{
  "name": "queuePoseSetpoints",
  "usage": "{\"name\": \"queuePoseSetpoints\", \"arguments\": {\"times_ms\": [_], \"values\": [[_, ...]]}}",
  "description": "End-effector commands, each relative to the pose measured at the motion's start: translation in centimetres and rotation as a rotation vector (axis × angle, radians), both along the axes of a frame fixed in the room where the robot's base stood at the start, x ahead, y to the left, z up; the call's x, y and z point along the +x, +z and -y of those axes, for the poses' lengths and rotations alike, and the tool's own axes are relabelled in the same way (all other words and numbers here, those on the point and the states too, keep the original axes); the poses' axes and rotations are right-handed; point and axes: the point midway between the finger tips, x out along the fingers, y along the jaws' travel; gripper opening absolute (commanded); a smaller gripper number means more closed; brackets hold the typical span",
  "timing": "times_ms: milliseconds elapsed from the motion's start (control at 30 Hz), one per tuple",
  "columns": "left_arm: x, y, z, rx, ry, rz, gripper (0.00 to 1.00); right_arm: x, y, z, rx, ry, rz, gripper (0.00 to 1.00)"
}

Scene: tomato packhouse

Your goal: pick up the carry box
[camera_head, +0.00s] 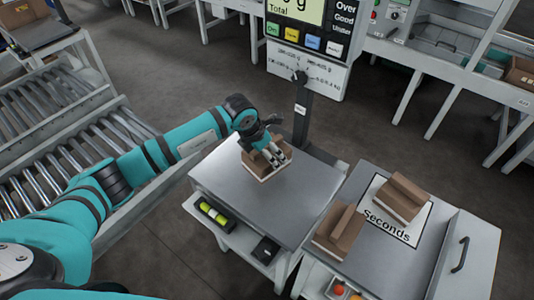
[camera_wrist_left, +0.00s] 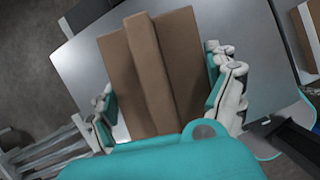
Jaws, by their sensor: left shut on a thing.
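The carry box (camera_head: 259,171), brown with a raised middle ridge and a pale lower edge, is at the metal top of the weighing table (camera_head: 302,190) in the head view. I cannot tell whether it rests on the top or is just above it. My left gripper (camera_head: 272,156) reaches down over it and is shut on it. In the left wrist view the box (camera_wrist_left: 115,70) fills the middle, with the fingers of the left gripper (camera_wrist_left: 165,100) on either side. The fingertip contacts are partly hidden. My right gripper is in neither view.
Two similar brown boxes (camera_head: 405,195) (camera_head: 338,232) stand on the right table, around a "Seconds" sign (camera_head: 388,218). The scale display (camera_head: 310,25) stands on a post behind the weighing table. A roller conveyor (camera_head: 60,165) runs at left.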

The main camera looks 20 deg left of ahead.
Motion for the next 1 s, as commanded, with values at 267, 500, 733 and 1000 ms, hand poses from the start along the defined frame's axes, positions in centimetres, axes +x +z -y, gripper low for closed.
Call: {"name": "queuePoseSetpoints", "arguments": {"times_ms": [267,500,733,1000], "values": [[-6.9,0.9,2.0,-0.001,-0.007,-0.005,0.43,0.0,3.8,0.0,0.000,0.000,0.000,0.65],[-12.4,1.2,3.5,-0.001,-0.005,-0.004,0.43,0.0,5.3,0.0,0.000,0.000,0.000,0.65],[-14.9,1.2,4.3,-0.001,-0.002,-0.002,0.43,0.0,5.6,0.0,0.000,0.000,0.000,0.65],[-15.3,1.3,4.3,0.000,-0.023,-0.001,0.43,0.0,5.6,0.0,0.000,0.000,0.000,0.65]]}}
